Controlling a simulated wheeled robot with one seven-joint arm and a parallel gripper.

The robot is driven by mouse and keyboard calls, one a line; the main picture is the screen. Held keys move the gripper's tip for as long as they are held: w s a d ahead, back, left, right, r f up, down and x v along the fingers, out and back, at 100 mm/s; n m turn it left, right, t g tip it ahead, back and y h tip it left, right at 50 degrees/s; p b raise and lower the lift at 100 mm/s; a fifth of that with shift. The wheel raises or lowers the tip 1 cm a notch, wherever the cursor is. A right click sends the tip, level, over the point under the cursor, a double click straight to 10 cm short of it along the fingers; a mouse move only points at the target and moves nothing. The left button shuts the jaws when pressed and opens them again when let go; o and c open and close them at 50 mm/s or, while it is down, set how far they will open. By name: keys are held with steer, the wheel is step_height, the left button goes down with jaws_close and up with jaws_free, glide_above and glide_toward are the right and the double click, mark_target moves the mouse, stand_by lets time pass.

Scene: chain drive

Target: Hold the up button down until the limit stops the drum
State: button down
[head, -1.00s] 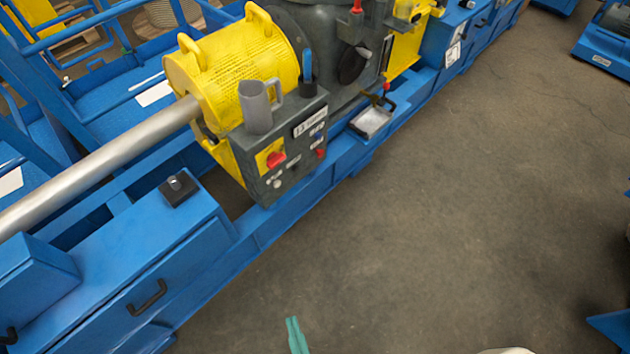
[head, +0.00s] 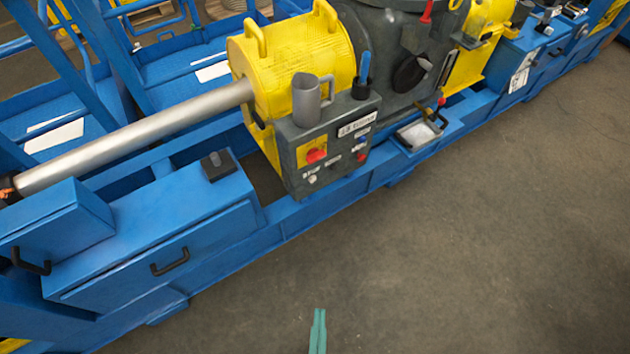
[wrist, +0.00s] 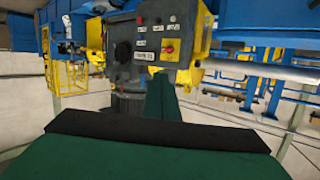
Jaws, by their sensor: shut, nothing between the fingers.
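A dark grey control box (head: 290,160) is fixed to the front of the blue machine. The labels are too small to read, so I cannot tell which button is up. The box also shows in the wrist view (wrist: 125,70). My gripper (head: 318,332) is shut and empty, over the floor in front of the machine and apart from the box; its fingers also show in the wrist view (wrist: 160,95). I cannot pick out the drum for certain.
A ribbed yellow housing (head: 290,55) with a steel shaft (head: 140,135) stands behind the box. A grey mug (head: 306,102) sits on top of the box. The blue beam juts forward at left. The floor (head: 480,240) is clear.

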mark_target(313, 179)
steer(key=w+d+f+m+h, duration=0.1)
steer(key=w+f+m, duration=0.4)
steer(key=w+f, duration=0.7)
steer(key=w+f+m+h, duration=0.1)
steer(key=w+f+m, duration=0.3)
steer(key=w+f, duration=0.9)
steer(key=w+d+m, duration=0.1)
steer(key=w+m, duration=0.2)
steer(key=w, duration=1.3)
steer(key=shift+w+m, duration=0.3)
steer(key=shift+w, duration=0.05)
steer(key=shift+d, duration=0.1)
steer(key=w+a, duration=0.5)
steer(key=w, duration=0.2)
steer(key=shift+w+a, duration=0.1)
steer(key=shift+a, duration=0.05)
steer(key=shift+w+a, duration=0.2)
steer(key=shift+w, duration=0.05)
steer(key=shift+w+a, duration=0.3)
steer(key=shift+w, duration=0.15)
stand_by(1.9)
